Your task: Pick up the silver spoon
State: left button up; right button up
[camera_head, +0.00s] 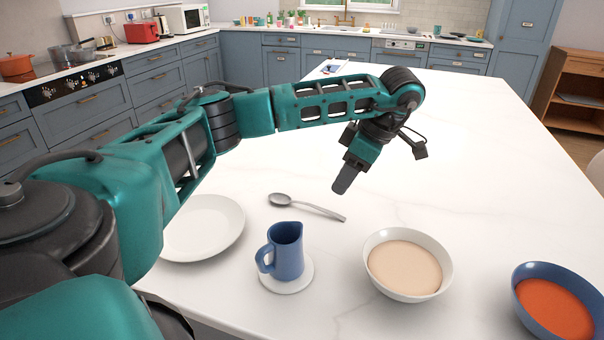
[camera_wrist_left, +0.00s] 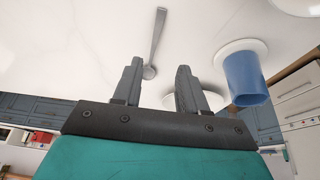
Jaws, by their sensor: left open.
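The silver spoon (camera_head: 301,205) lies on the white worktop, between the plate and the open middle of the surface. Its bowl points left and its handle runs to the right. My left gripper (camera_head: 344,184) is open and empty, pointing down above the worktop, beyond the handle end and apart from the spoon. In the left wrist view the spoon (camera_wrist_left: 156,40) shows between and past the two open fingers (camera_wrist_left: 159,68), with its bowl nearest them. My right gripper is in neither view.
A blue jug (camera_head: 287,252) stands on a white saucer (camera_head: 287,287) in front of the spoon. A white plate (camera_head: 205,228) lies left. A bowl with beige contents (camera_head: 405,266) and a blue bowl with orange contents (camera_head: 553,304) stand right. The worktop behind is mostly clear.

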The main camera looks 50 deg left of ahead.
pick_arm(q)
jog(key=b, duration=0.1)
send_near(322, 209)
jog(key=shift+s+f, duration=0.2)
jog(key=shift+f, duration=0.4)
jog(key=shift+s+f, duration=0.2)
jog(key=shift+f, duration=0.45)
jog(key=shift+w+a+x, duration=0.1)
jog(key=shift+a+x, duration=0.15)
jog(key=shift+x, duration=1.1)
jog(key=shift+w+a+x, duration=0.1)
jog(key=shift+a+x, duration=0.15)
jog(key=shift+x, duration=1.15)
jog(key=shift+r, duration=0.15)
jog(key=shift+c, duration=0.4)
grip_shut()
